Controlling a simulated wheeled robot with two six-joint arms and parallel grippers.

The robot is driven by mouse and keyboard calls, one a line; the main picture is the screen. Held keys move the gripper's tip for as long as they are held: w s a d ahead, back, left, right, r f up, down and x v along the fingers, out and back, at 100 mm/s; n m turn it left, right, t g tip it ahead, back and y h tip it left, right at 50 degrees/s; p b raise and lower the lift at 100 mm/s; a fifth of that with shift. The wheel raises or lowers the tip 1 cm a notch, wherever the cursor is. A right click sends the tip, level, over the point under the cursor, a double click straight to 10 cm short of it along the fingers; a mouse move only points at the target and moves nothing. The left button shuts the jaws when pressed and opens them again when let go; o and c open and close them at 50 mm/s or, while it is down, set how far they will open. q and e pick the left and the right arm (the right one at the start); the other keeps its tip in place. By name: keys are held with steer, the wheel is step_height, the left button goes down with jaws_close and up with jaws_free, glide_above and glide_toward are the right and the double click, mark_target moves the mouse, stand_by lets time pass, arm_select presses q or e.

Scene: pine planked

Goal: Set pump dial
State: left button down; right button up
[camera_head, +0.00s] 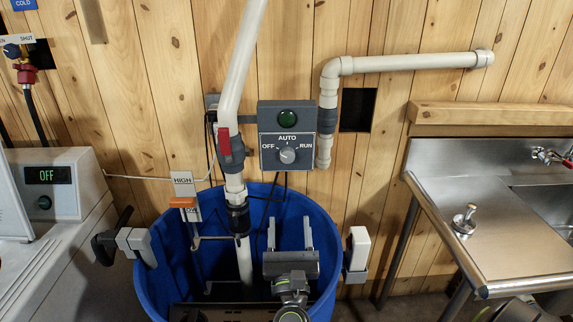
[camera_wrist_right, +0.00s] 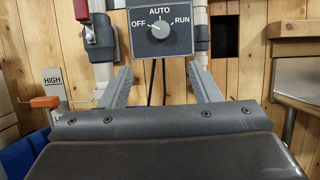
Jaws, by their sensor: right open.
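The pump control box (camera_head: 287,126) is a grey panel on the plank wall, with a dark green lamp above and the words OFF, AUTO and RUN around a grey dial (camera_head: 288,155). The dial also shows at the top of the right wrist view (camera_wrist_right: 160,29); its exact pointing is too small to tell. My right gripper (camera_head: 290,236) is below the box, over the blue tub. It is open and empty, apart from the dial. In the right wrist view its two fingers (camera_wrist_right: 160,88) stand wide apart below the dial. I cannot make out my left gripper.
A blue tub (camera_head: 318,215) stands under the box. A white pipe (camera_head: 240,60) with a red-handled valve (camera_head: 224,142) runs left of the box, another pipe (camera_head: 410,64) right. An orange float (camera_head: 183,202) is at left, a steel sink counter (camera_head: 440,200) at right.

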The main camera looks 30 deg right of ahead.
mark_target(288, 160)
steer(key=p+x, duration=0.7)
steer(key=x, duration=0.9)
steer(key=shift+d, duration=0.15)
steer(key=shift+w+d+r+p, duration=0.15)
steer(key=shift+w+d+p, duration=0.2)
steer(key=shift+w, duration=0.1)
steer(key=shift+c, duration=0.5)
